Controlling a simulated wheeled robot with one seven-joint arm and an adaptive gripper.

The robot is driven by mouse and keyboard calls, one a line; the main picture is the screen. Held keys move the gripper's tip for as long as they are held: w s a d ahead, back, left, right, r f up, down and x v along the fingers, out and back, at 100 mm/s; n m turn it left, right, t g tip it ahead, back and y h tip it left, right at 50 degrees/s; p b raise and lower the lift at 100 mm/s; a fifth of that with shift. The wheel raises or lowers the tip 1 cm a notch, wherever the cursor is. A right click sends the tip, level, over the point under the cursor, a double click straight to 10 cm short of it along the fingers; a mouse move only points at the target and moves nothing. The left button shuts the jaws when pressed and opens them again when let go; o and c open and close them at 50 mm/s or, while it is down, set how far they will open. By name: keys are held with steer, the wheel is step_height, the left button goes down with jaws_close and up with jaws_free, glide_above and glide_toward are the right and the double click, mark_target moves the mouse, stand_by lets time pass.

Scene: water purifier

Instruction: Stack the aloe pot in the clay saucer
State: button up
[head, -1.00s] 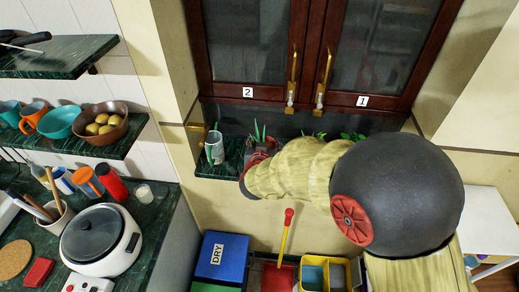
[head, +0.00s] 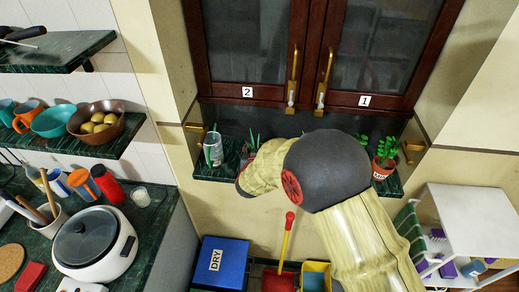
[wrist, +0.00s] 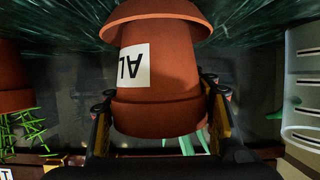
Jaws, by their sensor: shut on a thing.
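The terracotta aloe pot (wrist: 165,80) fills the middle of the wrist view, seen upside down, with a white label starting "AL". My gripper (wrist: 160,112) is shut on it, one finger on each side near the rim. Green aloe leaves (wrist: 190,145) show below the rim in that view, and aloe leaf tips (head: 254,139) show above my gripper in the head view. The clay saucer (wrist: 155,11) curves around the pot's base at the top of the wrist view. The base appears inside the saucer; whether it bears on the bottom is hidden. My arm hides most of both in the head view.
A dark green shelf (head: 208,174) runs below the cabinet doors. A clear or white container (head: 215,150) with green in it stands left of the aloe. Another potted plant (head: 383,168) stands at the shelf's right end. A blue bin (head: 220,264) is below.

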steer(key=shift+r, duration=0.15)
steer(key=shift+f, duration=0.4)
steer(key=o, duration=1.6)
steer(key=shift+c, duration=0.2)
steer(key=shift+s+a+r, duration=0.1)
steer(key=shift+s+r, duration=0.05)
steer(key=shift+r, duration=0.35)
steer(key=p+v, duration=0.2)
steer(key=v, duration=0.9)
steer(key=shift+s+r, duration=0.15)
steer(key=shift+s, duration=0.15)
